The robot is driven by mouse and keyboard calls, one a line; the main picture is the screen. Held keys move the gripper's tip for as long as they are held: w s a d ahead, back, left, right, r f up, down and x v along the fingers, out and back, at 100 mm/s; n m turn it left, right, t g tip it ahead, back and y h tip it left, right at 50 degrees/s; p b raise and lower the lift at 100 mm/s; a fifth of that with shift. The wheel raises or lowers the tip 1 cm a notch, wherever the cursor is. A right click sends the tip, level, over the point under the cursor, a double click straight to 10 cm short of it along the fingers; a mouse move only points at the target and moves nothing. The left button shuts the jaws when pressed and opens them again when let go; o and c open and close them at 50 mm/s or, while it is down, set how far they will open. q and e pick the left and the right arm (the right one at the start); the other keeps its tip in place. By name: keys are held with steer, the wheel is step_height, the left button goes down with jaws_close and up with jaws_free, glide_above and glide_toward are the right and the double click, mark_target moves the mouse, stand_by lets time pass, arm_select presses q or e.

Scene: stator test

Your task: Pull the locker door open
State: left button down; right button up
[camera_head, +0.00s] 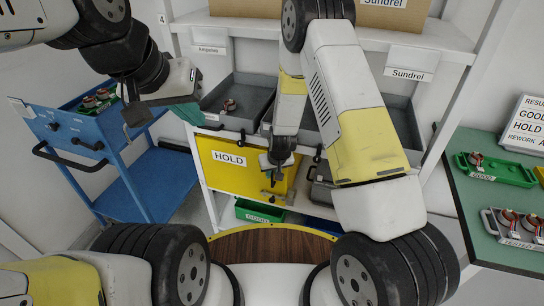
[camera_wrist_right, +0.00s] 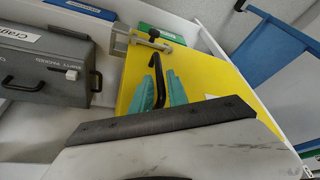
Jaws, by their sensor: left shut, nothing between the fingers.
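The locker door is a yellow panel (camera_head: 222,181) with a "HOLD" label, low on the white shelf unit. It fills the middle of the right wrist view (camera_wrist_right: 200,72). Its black bar handle (camera_wrist_right: 160,75) lies between the teal fingers of my right gripper (camera_wrist_right: 157,85), which look closed onto it. In the head view my right gripper (camera_head: 275,172) is at the door's right part, and its arm hides the handle. A grey metal latch (camera_wrist_right: 150,42) sits at the door's edge. My left gripper (camera_head: 170,112) is shut and empty, up left, away from the door.
A blue cart (camera_head: 150,185) stands left of the shelf. Grey bins (camera_head: 238,92) sit on the shelf above the door. A grey case (camera_wrist_right: 50,68) with a black handle is beside the door. A green-topped table (camera_head: 490,240) is at right.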

steer(key=shift+w+a+f, duration=0.1)
steer(key=shift+w+f, duration=0.2)
steer(key=shift+f, duration=0.3)
jaws_close()
stand_by(1.1)
